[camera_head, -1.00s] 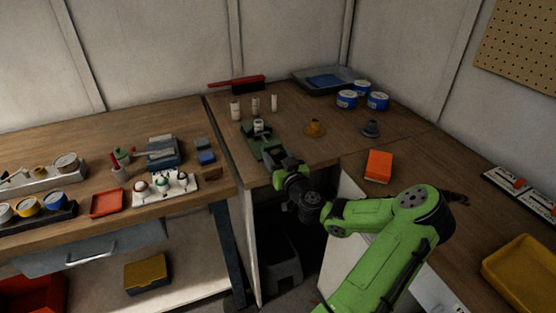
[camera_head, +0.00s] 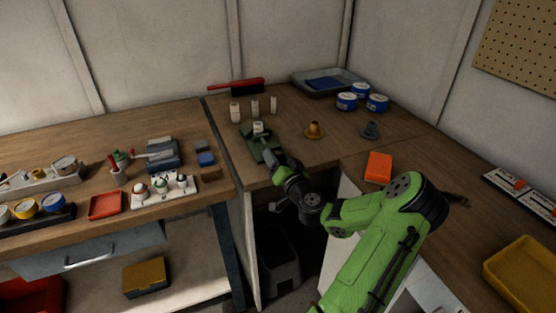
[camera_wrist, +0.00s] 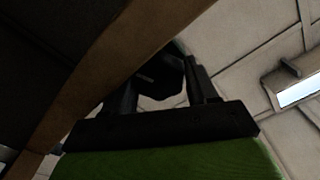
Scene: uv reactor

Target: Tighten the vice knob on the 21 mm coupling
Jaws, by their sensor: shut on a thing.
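The green vice (camera_head: 250,136) stands on the wooden bench near its front edge. A short white coupling (camera_head: 258,128) sits upright at the vice's jaws. My gripper (camera_head: 275,160) is at the front end of the vice in the head view. In the wrist view my gripper (camera_wrist: 163,85) has its two black fingers on either side of a dark, faceted knob (camera_wrist: 162,72), the vice knob, and is shut on it. The knob is small and mostly hidden by my wrist in the head view.
Several white couplings (camera_head: 254,107) stand behind the vice. A brass fitting (camera_head: 314,130) and a grey fitting (camera_head: 370,131) stand to its right. An orange box (camera_head: 379,166) lies near my arm. Blue-labelled tins (camera_head: 346,101) and a dark tray (camera_head: 322,82) are at the back.

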